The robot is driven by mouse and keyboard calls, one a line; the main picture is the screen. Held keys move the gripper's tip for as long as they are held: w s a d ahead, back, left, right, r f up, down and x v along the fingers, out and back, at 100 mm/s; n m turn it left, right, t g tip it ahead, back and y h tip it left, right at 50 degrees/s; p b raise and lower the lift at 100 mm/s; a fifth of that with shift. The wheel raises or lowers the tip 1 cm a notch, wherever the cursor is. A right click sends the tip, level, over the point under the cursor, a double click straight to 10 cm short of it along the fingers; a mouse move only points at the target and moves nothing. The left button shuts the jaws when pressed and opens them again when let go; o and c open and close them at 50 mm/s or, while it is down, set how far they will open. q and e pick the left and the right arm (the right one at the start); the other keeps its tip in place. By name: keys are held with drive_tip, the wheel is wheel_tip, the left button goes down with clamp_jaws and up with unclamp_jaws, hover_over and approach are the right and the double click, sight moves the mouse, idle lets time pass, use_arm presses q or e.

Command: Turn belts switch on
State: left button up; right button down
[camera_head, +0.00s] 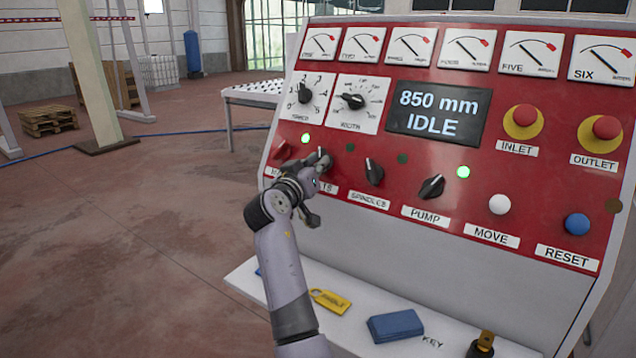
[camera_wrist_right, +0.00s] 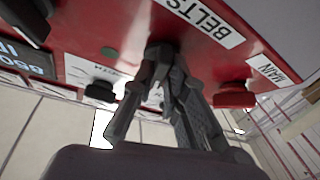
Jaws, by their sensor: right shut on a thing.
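The belts switch (camera_head: 322,155) is a dark knob on the red control panel, mostly hidden by my right gripper (camera_head: 318,167). In the right wrist view, the fingers of this gripper (camera_wrist_right: 166,62) are closed together at the panel beside the BELTS label (camera_wrist_right: 202,18), shut on the knob between them. The knob's exact angle cannot be told. In the head view the label is partly covered, with only its last letters showing. The small lamp (camera_head: 350,147) up and right of the belts switch is dark. My left gripper is not in view.
The red main switch (camera_head: 280,149) is close to the left. The spindles switch (camera_head: 374,172) and pump switch (camera_head: 432,187) are to the right. Lamps by main (camera_head: 305,138) and pump (camera_head: 463,171) glow green. A shelf below holds a yellow tag (camera_head: 330,301) and blue block (camera_head: 395,326).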

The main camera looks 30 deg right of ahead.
drive_tip(key=m+g+h+b, duration=0.1)
drive_tip(key=m+g+b, duration=0.1)
drive_tip(key=m+b, duration=0.1)
drive_tip(key=m+g+h+b, duration=0.1)
drive_tip(key=m+g+b, duration=0.1)
drive_tip(key=m, duration=0.3)
drive_tip(key=w+m+g+b, duration=0.1)
drive_tip(key=m+g+b, duration=0.1)
drive_tip(key=m+b, duration=0.2)
drive_tip(key=shift+a+r+g+h+b, duration=0.25)
drive_tip(key=shift+g+h+b, duration=0.15)
drive_tip(key=shift+b, duration=0.15)
drive_tip(key=shift+m+g+p, duration=0.35)
drive_tip(key=shift+m+g, duration=0.15)
drive_tip(key=shift+m, duration=0.4)
drive_tip(key=shift+f+m, duration=0.1)
drive_tip(key=shift+m, duration=0.2)
drive_tip(key=c, duration=1.6)
unclamp_jaws()
drive_tip(key=shift+d, duration=0.1)
drive_tip(key=shift+f, duration=0.1)
